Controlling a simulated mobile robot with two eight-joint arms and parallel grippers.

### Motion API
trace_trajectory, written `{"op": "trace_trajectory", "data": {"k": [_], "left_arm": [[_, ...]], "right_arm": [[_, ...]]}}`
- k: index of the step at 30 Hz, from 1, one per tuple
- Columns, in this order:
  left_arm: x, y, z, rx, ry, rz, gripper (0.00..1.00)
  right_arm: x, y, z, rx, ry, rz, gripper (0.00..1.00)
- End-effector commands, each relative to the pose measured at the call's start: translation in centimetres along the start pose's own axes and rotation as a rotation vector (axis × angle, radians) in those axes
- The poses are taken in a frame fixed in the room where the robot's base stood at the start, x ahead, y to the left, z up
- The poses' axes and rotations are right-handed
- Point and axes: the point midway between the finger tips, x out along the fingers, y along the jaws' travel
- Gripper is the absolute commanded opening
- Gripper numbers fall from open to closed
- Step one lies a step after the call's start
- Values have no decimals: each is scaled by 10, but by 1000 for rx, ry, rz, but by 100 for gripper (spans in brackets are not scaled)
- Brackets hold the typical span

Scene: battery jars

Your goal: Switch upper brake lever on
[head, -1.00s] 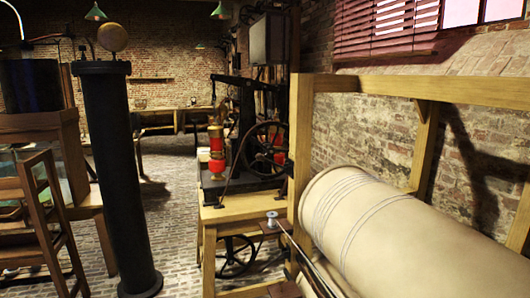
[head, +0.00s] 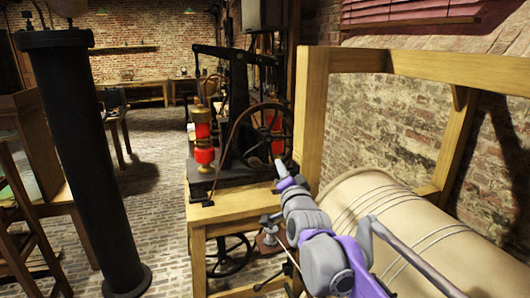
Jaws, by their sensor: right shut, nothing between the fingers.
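I cannot clearly pick out the upper brake lever. A dark machine (head: 232,110) with a tall column, a top beam and a spoked wheel (head: 270,130) stands on a wooden table (head: 228,212). My right arm comes in from the lower right, in front of the big cream roller (head: 365,200). My right gripper (head: 281,168) is shut and empty. It shows in front of the wheel's lower edge and the table's right end; whether it touches anything is unclear. Small dark fittings (head: 268,236) show just below it, partly hidden by the arm. My left gripper is out of view.
A wooden frame (head: 312,115) with a top beam surrounds the roller at right. A tall black column (head: 88,160) stands at left, near wooden furniture (head: 35,230). Brick floor (head: 155,195) lies open between the column and the table.

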Motion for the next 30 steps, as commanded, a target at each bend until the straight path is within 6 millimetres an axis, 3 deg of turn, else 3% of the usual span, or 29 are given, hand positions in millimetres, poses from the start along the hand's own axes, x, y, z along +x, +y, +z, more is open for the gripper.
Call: {"op": "trace_trajectory", "data": {"k": [14, 20, 30], "left_arm": [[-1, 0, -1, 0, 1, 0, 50], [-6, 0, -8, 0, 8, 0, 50], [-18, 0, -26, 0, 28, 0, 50]], "right_arm": [[7, -2, -1, 6, 4, -6, 0], [36, -3, -2, 5, 5, -6, 0], [104, -5, -3, 5, 6, -8, 0]]}}
